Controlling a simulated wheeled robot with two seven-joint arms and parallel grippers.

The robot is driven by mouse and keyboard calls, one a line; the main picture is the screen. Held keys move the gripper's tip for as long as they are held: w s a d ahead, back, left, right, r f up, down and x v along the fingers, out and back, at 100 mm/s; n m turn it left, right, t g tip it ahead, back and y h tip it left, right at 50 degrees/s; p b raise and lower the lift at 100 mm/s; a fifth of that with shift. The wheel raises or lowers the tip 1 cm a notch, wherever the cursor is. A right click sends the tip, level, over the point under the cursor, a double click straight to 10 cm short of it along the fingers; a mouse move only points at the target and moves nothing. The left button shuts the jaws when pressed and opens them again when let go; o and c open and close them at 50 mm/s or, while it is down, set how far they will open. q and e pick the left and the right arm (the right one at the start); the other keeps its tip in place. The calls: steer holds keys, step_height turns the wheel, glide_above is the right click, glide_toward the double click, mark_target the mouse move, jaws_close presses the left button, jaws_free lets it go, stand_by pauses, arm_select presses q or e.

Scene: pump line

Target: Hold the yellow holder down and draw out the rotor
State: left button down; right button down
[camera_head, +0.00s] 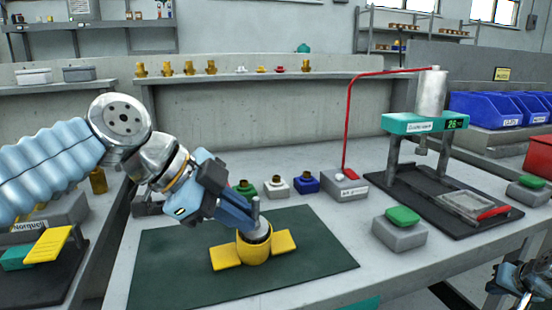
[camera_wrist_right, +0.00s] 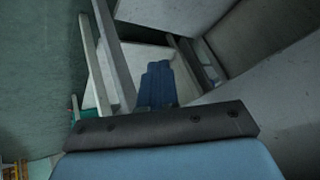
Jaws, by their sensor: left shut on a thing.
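The yellow holder (camera_head: 255,252), a round cup with two flat side wings, stands on the dark green mat (camera_head: 180,262). The grey metal rotor (camera_head: 257,230) sits in the cup, its shaft sticking up. My left gripper (camera_head: 247,222) reaches down from the upper left and is shut at the cup's rim, beside the rotor. Its fingers partly hide the rim and the exact contact. My right gripper (camera_head: 524,288) is at the lower right, away from the holder, off the bench's edge. In the right wrist view its blue fingers (camera_wrist_right: 157,84) are together with nothing between them.
Small green, white and blue parts (camera_head: 306,182) stand behind the mat. A grey block with a red rod (camera_head: 345,186), a press with a teal display (camera_head: 424,123) and a green-topped grey block (camera_head: 400,230) stand to the right. The mat's front right is clear.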

steer(key=s+d+r+t+h, duration=0.1)
steer(key=s+d+r, duration=0.2)
steer(key=r, duration=0.4)
steer(key=s+d+r+h, duration=0.1)
steer(key=s+d+r, duration=0.1)
steer(key=d+r, duration=0.3)
steer(key=s+a+r+t+h, duration=0.15)
steer(key=s+r, duration=0.35)
steer(key=r, duration=0.7)
steer(key=s+a+r+t+h, duration=0.15)
steer(key=s+r, duration=0.25)
steer(key=r, duration=0.8)
steer(key=w+a+f+n+y, duration=0.2)
steer(key=w+a+n+y, duration=0.45)
steer(key=w+a, duration=0.55)
steer(key=n+g+y, duration=0.5)
steer(key=n+g, duration=0.2)
steer(key=n, duration=1.4)
glide_above(282, 233)
steer(key=s+d, duration=0.1)
steer(key=shift+m, duration=0.25)
step_height(282, 233, down, 5)
steer(key=shift+d, duration=0.15)
steer(key=shift+f+h, duration=0.25)
step_height(282, 233, down, 6)
steer(key=shift+f, duration=0.1)
